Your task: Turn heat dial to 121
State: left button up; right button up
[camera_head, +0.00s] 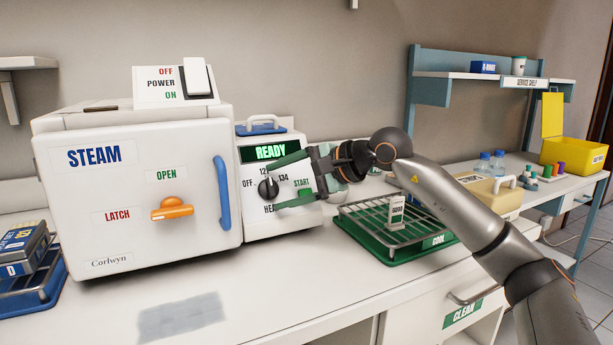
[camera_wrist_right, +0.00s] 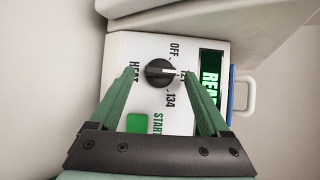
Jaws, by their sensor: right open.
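The black heat dial (camera_head: 268,189) is on the white control panel of the sterilizer, under the green READY display (camera_head: 270,152). My right gripper (camera_head: 272,186) is open, with one green finger above the dial and one below. In the right wrist view the dial (camera_wrist_right: 160,73) lies between the tips of my right gripper (camera_wrist_right: 160,74), with visible gaps on both sides. The dial's pale mark points right there, towards a label partly hidden by a finger; in the head view that top label reads "12" and is cut off. OFF and 134 are readable. My left gripper is out of view.
The green START button (camera_head: 305,193) is right of the dial. The steam chamber with an orange latch (camera_head: 172,209) and blue handle (camera_head: 222,193) stands left. A green tray with a rack (camera_head: 384,253) lies right, below my right arm. The front counter is mostly clear.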

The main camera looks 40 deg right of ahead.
jog(key=v, duration=0.3)
jog(key=shift+s+d, duration=0.15)
jog(key=shift+s, duration=0.05)
jog(key=b, duration=0.2)
send_near(274, 187)
jog(key=s+d, duration=0.1)
jog(key=s, duration=0.1)
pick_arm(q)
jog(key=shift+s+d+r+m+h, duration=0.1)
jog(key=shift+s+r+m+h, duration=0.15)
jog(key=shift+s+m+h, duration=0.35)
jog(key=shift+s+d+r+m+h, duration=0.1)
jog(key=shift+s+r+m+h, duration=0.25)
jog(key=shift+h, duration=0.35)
pick_arm(e)
jog(key=shift+s+d+r, duration=0.3)
jog(key=shift+d+r, duration=0.05)
jog(key=shift+r, duration=0.3)
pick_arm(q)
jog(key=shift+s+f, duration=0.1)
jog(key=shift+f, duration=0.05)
